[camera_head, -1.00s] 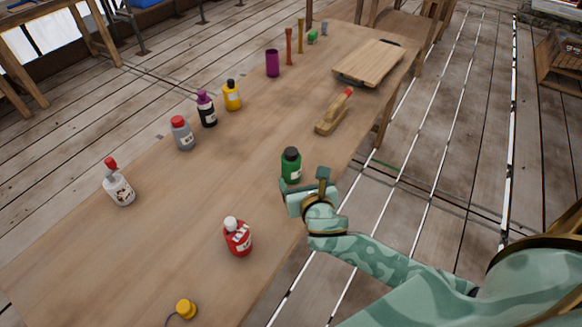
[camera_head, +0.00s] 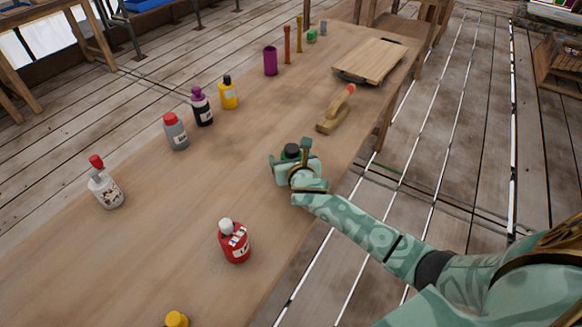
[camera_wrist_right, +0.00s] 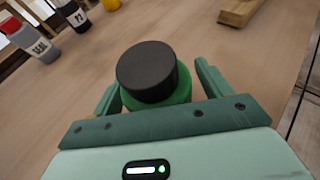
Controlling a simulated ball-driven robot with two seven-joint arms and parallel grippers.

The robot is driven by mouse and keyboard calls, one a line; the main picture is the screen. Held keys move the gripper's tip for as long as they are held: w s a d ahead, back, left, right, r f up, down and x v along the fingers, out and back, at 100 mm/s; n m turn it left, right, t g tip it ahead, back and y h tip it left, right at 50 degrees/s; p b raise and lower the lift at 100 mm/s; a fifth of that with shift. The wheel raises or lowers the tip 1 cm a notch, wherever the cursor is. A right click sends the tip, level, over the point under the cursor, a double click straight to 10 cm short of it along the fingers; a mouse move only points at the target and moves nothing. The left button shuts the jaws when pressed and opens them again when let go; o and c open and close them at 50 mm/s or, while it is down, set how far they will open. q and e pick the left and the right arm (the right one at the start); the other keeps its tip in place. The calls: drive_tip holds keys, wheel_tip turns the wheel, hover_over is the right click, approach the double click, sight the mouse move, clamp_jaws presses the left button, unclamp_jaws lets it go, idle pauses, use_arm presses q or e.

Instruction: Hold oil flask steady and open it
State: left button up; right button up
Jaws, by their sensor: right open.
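A green flask with a black cap (camera_head: 291,151) stands upright near the table's right edge. In the right wrist view its wide dark cap (camera_wrist_right: 147,72) faces me. My right gripper (camera_head: 289,157) is open, with one finger on each side of the flask. In the right wrist view there is a gap between the right-hand finger and the flask; the left-hand finger looks close to it, and I cannot tell whether it touches. The flask's lower body and label are hidden by the gripper. My left gripper is not in view.
On the table (camera_head: 160,245) stand a red bottle (camera_head: 235,243), a white bottle (camera_head: 106,190), a grey bottle (camera_head: 176,132), a dark bottle (camera_head: 202,108) and a yellow bottle (camera_head: 228,94). A wooden tool (camera_head: 332,118) and a board (camera_head: 370,60) lie beyond the flask.

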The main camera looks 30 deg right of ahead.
sight(293, 150)
drive_tip(key=shift+r, duration=0.1)
drive_tip(key=c, duration=1.1)
drive_tip(key=r+p, duration=0.2)
drive_tip(key=r, duration=0.1)
drive_tip(key=r+p, duration=0.1)
drive_tip(key=shift+s+r, duration=0.25)
drive_tip(key=s+r+p, duration=0.2)
drive_tip(key=r, duration=0.1)
drive_tip(key=s+r+p, duration=0.1)
drive_tip(key=shift+s+d+r, duration=0.15)
drive_tip(key=shift+s+d, duration=0.05)
drive_tip(key=shift+d, duration=0.2)
use_arm(q)
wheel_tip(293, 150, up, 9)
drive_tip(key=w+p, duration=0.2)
drive_tip(key=p, duration=0.1)
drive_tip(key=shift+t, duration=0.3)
use_arm(e)
drive_tip(key=s+r, duration=0.1)
drive_tip(key=s, duration=0.2)
drive_tip(key=s+d+r, duration=0.1)
drive_tip(key=s, duration=0.2)
drive_tip(key=s+d+r, duration=0.1)
drive_tip(key=s+r, duration=0.1)
drive_tip(key=s, duration=0.2)
drive_tip(key=shift+r, duration=0.1)
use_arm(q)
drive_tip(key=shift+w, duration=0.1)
